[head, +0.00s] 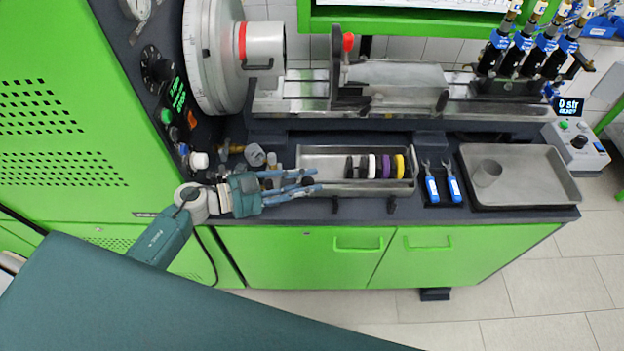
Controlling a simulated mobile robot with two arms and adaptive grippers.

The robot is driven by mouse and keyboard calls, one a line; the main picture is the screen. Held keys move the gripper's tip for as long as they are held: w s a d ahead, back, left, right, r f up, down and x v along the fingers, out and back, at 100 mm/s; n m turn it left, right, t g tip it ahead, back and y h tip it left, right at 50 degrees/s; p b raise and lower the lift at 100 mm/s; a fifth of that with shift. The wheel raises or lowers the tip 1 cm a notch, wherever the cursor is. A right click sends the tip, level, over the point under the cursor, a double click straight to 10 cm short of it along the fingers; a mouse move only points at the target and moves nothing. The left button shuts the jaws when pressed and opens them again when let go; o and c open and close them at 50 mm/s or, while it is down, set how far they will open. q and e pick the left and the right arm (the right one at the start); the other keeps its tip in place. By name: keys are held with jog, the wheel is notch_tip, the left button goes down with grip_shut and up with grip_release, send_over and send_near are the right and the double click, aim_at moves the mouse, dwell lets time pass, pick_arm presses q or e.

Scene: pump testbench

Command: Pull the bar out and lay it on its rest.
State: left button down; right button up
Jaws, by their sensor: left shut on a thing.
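My left gripper (312,183) reaches in from the left over the front of the dark bench, at the left end of a metal tray (322,153). Its blue fingers are shut on the bar, of which only a small dark part shows at the fingertips. The fingers hide most of the grip. A thin grey strip runs right from there along the tray's front, and I cannot tell whether it is the bar or the tray's rim. My right gripper is not in view.
The tray holds black, white, purple and yellow rings (385,167). Small fittings (255,155) stand behind my left gripper. The floor in front is clear.

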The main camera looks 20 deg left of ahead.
pick_arm(q)
notch_tip(320, 180, down, 5)
jog(key=b, duration=0.4)
jog(key=shift+b, duration=0.35)
jog(key=shift+f+b, duration=0.6)
jog(key=shift+f, duration=0.4)
jog(key=shift+s+p, duration=0.3)
jog(key=shift+f+b, duration=0.5)
jog(key=shift+f, duration=0.3)
dwell(0.7)
jog(key=c, duration=1.4)
grip_release()
jog(key=shift+o, duration=0.2)
jog(key=shift+a, duration=0.1)
